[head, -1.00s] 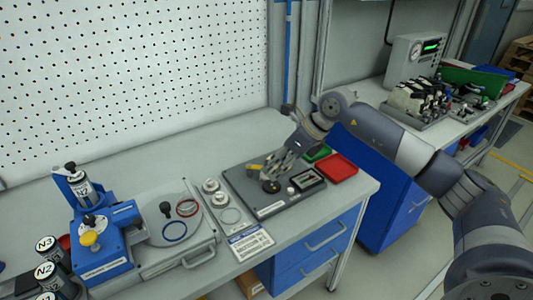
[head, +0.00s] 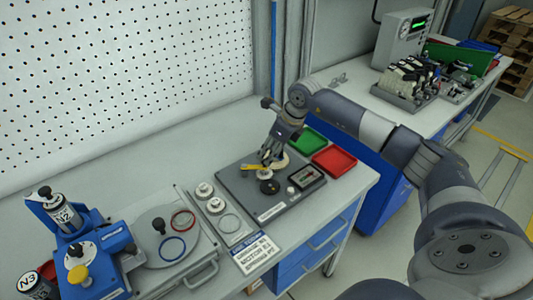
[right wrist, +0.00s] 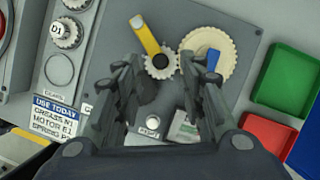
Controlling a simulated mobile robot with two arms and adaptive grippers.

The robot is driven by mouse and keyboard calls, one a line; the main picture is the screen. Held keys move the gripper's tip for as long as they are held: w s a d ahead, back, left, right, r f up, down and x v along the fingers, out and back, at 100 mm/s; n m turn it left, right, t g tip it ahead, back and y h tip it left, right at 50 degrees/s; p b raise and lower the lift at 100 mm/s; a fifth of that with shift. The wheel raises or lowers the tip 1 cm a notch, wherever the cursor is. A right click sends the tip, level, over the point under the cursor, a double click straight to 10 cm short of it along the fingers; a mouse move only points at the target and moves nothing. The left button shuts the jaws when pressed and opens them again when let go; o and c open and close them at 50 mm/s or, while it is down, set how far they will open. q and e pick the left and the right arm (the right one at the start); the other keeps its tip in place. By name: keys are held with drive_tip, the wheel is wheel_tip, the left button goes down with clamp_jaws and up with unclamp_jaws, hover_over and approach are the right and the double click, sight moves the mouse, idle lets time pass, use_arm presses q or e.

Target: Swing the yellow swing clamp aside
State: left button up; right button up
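The yellow swing clamp (head: 257,167) is a short bar on the dark grey plate (head: 240,187). In the right wrist view the yellow clamp (right wrist: 146,37) points up and left, its lower end by a small pale gear (right wrist: 161,66). A larger cream gear (right wrist: 226,48) with a blue bar (right wrist: 213,59) across it sits just right of the small gear. My right gripper (head: 266,154) is over the plate close to the clamp. In the wrist view its fingers (right wrist: 160,64) are apart with nothing held between them. My left gripper is out of view.
Green (head: 306,139) and red (head: 334,160) trays stand right of the plate. A label card (head: 255,252) and a strip with round parts (head: 216,206) lie left. A blue fixture (head: 92,252) stands farther left. The bench behind the plate is clear.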

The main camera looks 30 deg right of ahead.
sight(264, 160)
drive_tip(key=x, duration=0.2)
drive_tip(key=shift+w+a+f, duration=0.15)
drive_tip(key=shift+w+f, duration=0.1)
drive_tip(key=shift+f, duration=0.05)
drive_tip(key=shift+w+f+p, duration=0.1)
drive_tip(key=shift+f+p, duration=0.2)
drive_tip(key=shift+f, duration=0.15)
drive_tip(key=c, duration=0.9)
clamp_jaws()
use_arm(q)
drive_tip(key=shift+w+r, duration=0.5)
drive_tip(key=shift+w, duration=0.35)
use_arm(e)
drive_tip(key=shift+a, duration=0.1)
